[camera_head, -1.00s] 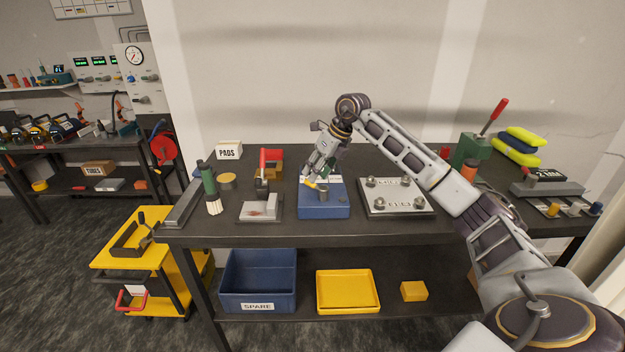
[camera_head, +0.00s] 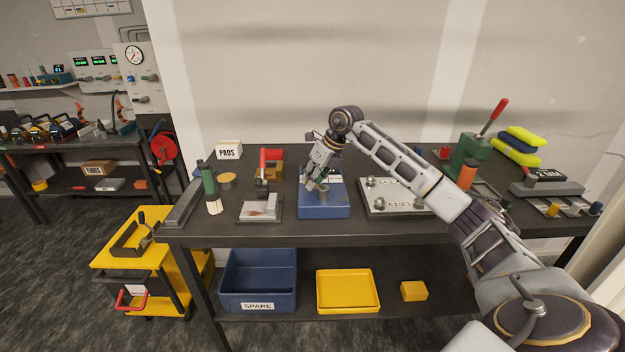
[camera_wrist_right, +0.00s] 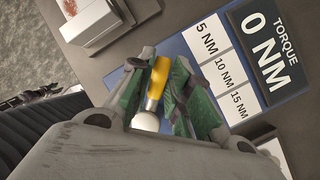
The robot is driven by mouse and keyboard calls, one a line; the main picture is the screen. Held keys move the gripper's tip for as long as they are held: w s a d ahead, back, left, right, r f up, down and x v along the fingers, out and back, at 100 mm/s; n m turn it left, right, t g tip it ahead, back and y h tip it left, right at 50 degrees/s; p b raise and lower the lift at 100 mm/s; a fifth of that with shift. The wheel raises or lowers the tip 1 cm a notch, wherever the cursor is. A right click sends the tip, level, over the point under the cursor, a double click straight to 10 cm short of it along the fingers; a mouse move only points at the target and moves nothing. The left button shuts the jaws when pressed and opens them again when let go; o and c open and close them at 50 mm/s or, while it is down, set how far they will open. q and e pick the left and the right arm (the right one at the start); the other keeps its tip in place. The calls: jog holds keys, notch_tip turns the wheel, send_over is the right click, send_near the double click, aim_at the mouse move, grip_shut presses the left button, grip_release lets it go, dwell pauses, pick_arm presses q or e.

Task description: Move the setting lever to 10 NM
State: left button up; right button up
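The blue torque unit (camera_head: 323,211) sits mid-bench. In the right wrist view its dark display (camera_wrist_right: 268,48) reads TORQUE 0 NM, beside white labels for 5 NM (camera_wrist_right: 207,42), 10 NM (camera_wrist_right: 224,72) and 15 NM (camera_wrist_right: 239,102). The yellow setting lever (camera_wrist_right: 158,80) lies between the green fingers of my right gripper (camera_wrist_right: 160,85), which close in on both sides of it. A pale round end (camera_wrist_right: 146,122) shows at the lever's lower end. The lever points away from the labels, on the 5 NM side. In the head view my right gripper (camera_head: 317,180) hides most of the lever. My left gripper is not in view.
A grey plate with studs (camera_head: 400,207) stands right of the unit. A green press (camera_head: 470,152) is farther right.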

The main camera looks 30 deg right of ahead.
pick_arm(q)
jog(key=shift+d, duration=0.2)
pick_arm(e)
grip_shut()
